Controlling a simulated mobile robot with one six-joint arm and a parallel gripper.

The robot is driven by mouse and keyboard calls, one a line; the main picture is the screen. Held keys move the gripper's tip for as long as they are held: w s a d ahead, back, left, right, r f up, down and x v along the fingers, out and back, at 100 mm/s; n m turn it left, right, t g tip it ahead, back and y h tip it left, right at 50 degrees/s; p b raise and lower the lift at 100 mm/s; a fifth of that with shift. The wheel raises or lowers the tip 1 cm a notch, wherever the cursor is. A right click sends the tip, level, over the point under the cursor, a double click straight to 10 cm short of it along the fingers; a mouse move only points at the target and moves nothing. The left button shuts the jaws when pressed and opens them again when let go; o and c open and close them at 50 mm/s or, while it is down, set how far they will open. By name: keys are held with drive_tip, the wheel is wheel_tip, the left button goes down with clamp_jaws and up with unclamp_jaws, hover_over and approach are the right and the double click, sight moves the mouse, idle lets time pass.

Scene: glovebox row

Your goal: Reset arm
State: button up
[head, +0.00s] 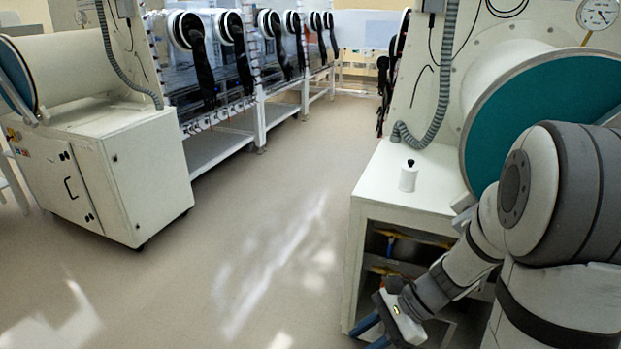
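My arm stands at the right of the head view, folded downward. My gripper (372,334) is at its lower end, low in front of the white cabinet on the right. Two blue fingers show, apart from each other, with nothing visible between them. Their tips are near the bottom edge of the picture, and one is partly cut off. No object is seen in the gripper.
A white bottle with a dark cap (408,176) stands on the white cabinet (352,250), close to my arm. A teal round glovebox door (530,105) is behind my arm. A white cabinet (150,170) stands at left. The floor (260,230) between is clear.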

drive_tip(key=s+d+r+n+t+h+p, duration=0.2)
drive_tip(key=r+n+h+p, duration=0.1)
drive_tip(key=r+n, duration=0.4)
drive_tip(key=s+d+r+n+t+h+p, duration=0.2)
drive_tip(key=r+n+h, duration=0.4)
drive_tip(key=r, duration=0.5)
drive_tip(key=shift+s+d+n+p, duration=0.25)
drive_tip(key=shift+s+n+p, duration=0.55)
drive_tip(key=shift+n+p, duration=0.15)
